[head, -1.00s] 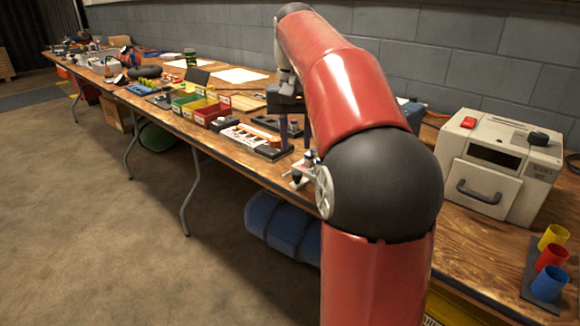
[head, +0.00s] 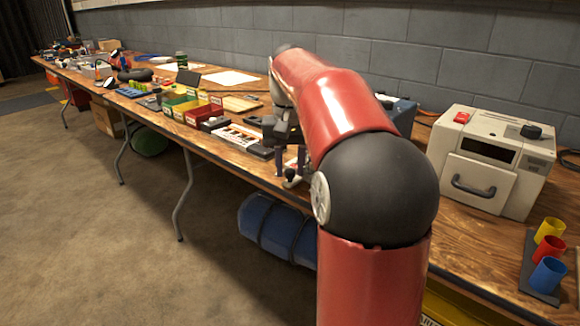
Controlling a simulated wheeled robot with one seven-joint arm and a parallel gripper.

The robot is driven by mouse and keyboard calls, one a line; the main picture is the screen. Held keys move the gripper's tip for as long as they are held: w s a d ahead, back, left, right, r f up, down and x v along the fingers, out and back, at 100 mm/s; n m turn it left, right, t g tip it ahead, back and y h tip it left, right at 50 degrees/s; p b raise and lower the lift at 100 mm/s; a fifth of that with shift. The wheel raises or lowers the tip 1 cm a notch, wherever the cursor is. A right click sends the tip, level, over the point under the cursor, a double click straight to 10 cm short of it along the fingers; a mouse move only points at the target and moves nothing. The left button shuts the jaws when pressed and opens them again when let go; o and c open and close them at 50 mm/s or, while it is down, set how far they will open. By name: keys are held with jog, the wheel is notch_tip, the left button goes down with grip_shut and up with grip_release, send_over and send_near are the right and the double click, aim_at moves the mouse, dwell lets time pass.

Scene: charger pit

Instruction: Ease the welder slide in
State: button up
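My gripper (head: 290,172) hangs fingers-down over the bench, beside my red arm. Its two dark fingers stand apart, so it looks open. A small device with white, red and metallic parts (head: 292,181) sits at the bench's front edge, right at the fingertips. It is mostly hidden by the fingers and my arm. I cannot tell whether the fingers touch it, nor whether it is the welder. No slide can be made out clearly.
A beige box (head: 490,158) with a handle stands right. Yellow, red and blue cups (head: 550,274) stand nearer. Small bins (head: 186,109) and a white-and-orange strip (head: 238,139) lie left of my gripper. A blue-grey box (head: 399,112) is partly behind my arm. Floor left is clear.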

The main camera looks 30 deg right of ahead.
jog(key=shift+f, duration=0.1)
jog(key=shift+c, duration=0.4)
grip_shut()
